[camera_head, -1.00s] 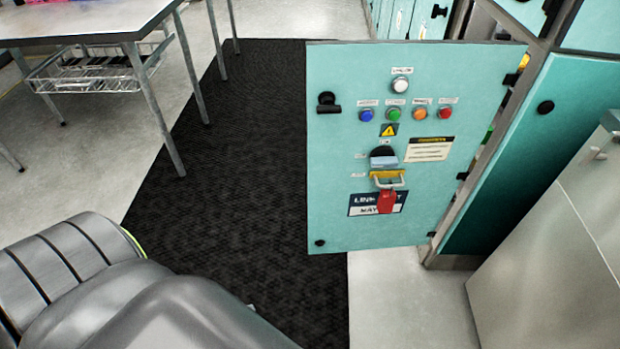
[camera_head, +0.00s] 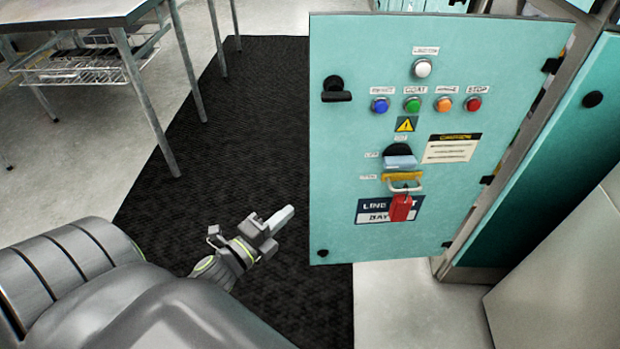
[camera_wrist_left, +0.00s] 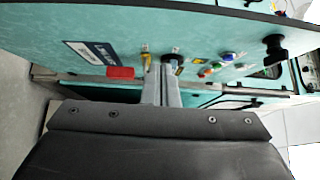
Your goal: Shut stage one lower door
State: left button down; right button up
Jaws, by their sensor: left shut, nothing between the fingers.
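The teal door (camera_head: 350,215) stands swung open on hinges at its right edge in the head view. It carries a black latch handle (camera_head: 337,90), colored buttons, a yellow hasp (camera_head: 402,179) and a red padlock or tag (camera_head: 401,207). My left gripper (camera_head: 287,216) is shut and empty, left of the door's lower free edge and apart from it in the picture. In the left wrist view, the shut fingers (camera_wrist_left: 161,85) point toward the door's face (camera_wrist_left: 75,20), which lies sideways across the top. Whether they touch it I cannot tell. My right gripper is out of view.
A teal cabinet (camera_head: 550,150) stands behind the door at the right, with a pale panel (camera_head: 560,260) in front of it. A table (camera_head: 70,14) with a wire basket (camera_head: 85,70) stands at the upper left.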

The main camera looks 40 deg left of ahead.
pick_arm(q)
jog(key=w+p, duration=0.1)
jog(key=w, duration=0.1)
jog(key=p, duration=0.3)
send_near(321, 170)
jog(key=w+d, duration=0.2)
jog(key=d, duration=0.1)
jog(key=w+a, duration=0.1)
jog(key=w+b, duration=0.1)
jog(key=w, duration=0.1)
jog(key=shift+a, duration=0.4)
jog(key=shift+w+a, duration=0.3)
jog(key=shift+w, duration=0.15)
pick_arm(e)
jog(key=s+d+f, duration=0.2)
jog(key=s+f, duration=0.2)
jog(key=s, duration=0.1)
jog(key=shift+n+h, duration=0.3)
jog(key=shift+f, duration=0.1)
